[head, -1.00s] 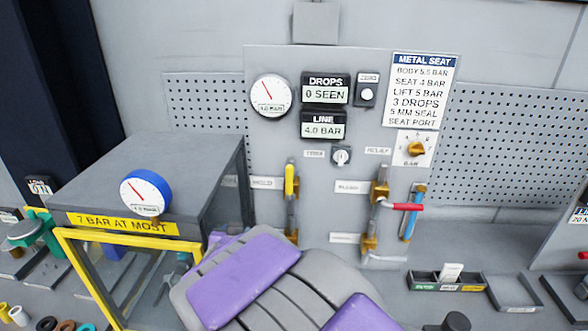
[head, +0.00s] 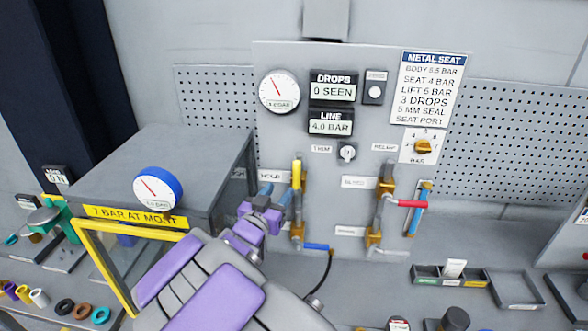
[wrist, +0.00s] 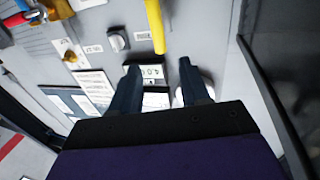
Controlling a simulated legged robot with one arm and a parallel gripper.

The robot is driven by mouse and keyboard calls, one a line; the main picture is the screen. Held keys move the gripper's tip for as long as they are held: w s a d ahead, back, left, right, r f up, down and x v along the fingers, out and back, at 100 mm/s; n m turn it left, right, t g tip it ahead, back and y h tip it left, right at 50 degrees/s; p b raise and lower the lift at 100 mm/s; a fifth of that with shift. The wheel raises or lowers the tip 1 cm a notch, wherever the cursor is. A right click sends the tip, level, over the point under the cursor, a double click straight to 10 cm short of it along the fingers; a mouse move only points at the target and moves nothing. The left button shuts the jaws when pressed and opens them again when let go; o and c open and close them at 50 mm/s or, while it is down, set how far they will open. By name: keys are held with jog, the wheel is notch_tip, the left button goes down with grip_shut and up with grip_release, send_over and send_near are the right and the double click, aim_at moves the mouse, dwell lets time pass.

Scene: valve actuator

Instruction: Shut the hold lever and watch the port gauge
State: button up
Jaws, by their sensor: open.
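The yellow hold lever (head: 297,172) stands upright beside the HOLD label on the grey panel. In the wrist view the lever (wrist: 154,25) shows at the top, just beyond my fingertips. My gripper (head: 277,189) is open just left of the lever; in the wrist view its dark fingers (wrist: 160,76) are apart with nothing held between them. A round white gauge (head: 279,92) sits at the panel's upper left. I cannot tell which is the port gauge. Both needles lean up and left.
The grey box (head: 150,160) with a yellow-framed front stands left of my arm. A red lever (head: 409,203) sticks out right of the hold lever. A blue handle (head: 318,246) with a black hose is low on the panel. Displays read 0 SEEN and 4.0 BAR.

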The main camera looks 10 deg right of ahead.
aim_at(294, 170)
jog(key=x, duration=1.1)
jog(key=shift+w+d, duration=0.2)
jog(key=shift+w, duration=0.15)
jog(key=shift+w+d, duration=0.35)
jog(key=shift+d, duration=0.1)
jog(key=shift+a, duration=0.15)
jog(key=shift+a, duration=0.15)
jog(key=shift+c, duration=1.1)
jog(key=shift+s+r, duration=0.1)
grip_shut()
